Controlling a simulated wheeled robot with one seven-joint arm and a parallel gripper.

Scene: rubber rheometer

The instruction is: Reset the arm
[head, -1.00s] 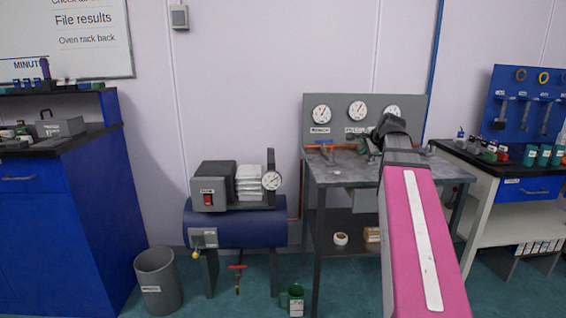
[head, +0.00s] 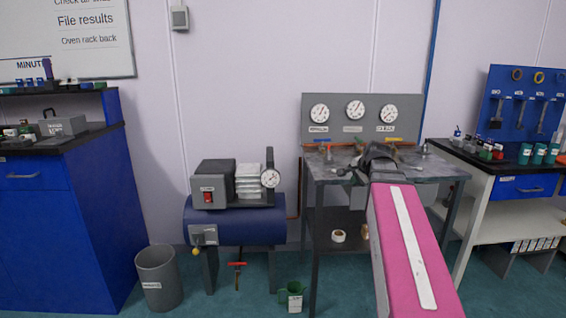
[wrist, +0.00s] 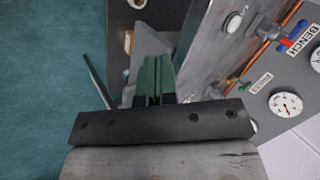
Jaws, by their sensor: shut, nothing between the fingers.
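My arm (head: 412,250), with its pink and white link, reaches up from the lower right towards the grey metal bench (head: 325,172). Its dark joint (head: 382,160) is in front of the bench top in the head view. My gripper (wrist: 156,62) shows in the wrist view with its two green fingers together and nothing between them. The bench lies tilted beyond the fingers in that view. In the head view I cannot make out the fingers clearly.
A gauge panel (head: 337,107) with three dials stands at the bench's back, above small valves. A blue compressor tank (head: 235,232) and a grey bin (head: 158,280) stand left. A tool board (head: 525,100) is right.

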